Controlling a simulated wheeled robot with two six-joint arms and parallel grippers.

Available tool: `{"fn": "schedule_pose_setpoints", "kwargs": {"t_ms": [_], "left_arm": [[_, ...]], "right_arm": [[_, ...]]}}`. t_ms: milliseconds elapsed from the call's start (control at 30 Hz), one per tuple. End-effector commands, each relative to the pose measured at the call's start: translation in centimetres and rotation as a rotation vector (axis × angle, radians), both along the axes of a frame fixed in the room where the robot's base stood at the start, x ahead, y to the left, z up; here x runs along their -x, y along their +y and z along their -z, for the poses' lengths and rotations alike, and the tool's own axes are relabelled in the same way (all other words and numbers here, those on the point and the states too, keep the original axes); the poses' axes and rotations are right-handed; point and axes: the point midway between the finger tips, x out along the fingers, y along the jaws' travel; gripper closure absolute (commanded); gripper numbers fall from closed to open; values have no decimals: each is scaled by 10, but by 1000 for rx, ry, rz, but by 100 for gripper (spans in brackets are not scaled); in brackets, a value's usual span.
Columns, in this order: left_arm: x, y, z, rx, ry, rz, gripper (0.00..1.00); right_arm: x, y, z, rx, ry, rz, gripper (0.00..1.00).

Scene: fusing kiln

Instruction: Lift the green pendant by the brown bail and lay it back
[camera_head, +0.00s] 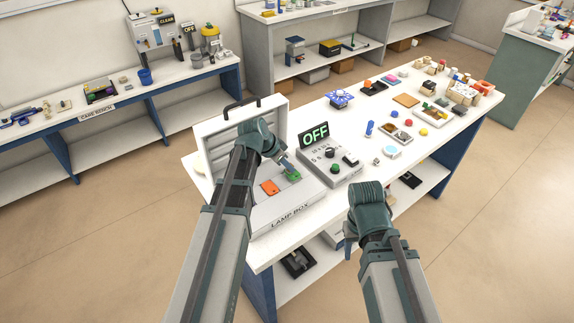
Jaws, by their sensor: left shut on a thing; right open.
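The green pendant (293,176) is at the lamp box (283,213), on or just above its pale top; I cannot tell which. My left gripper (286,165) reaches down to it from the upper left and is shut on it. The brown bail is too small or hidden to make out at the fingertips. An orange piece (269,187) lies on the lamp box to the left of the pendant. My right gripper (348,243) is open and empty, off the front edge of the table, well away from the pendant.
The lamp box's raised lid (217,127) stands behind my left arm. A control box (333,168) with knobs and an "OFF" display (314,135) stands right of the lamp box. Small parts and trays crowd the table further right. The floor in front is clear.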

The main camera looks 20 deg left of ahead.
Motion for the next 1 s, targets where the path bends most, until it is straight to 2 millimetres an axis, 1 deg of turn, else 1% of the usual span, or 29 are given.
{"fn": "schedule_pose_setpoints", "kwargs": {"t_ms": [1000], "left_arm": [[0,0,-14,0,0,0,100]], "right_arm": [[0,0,-14,0,0,0,50]]}}
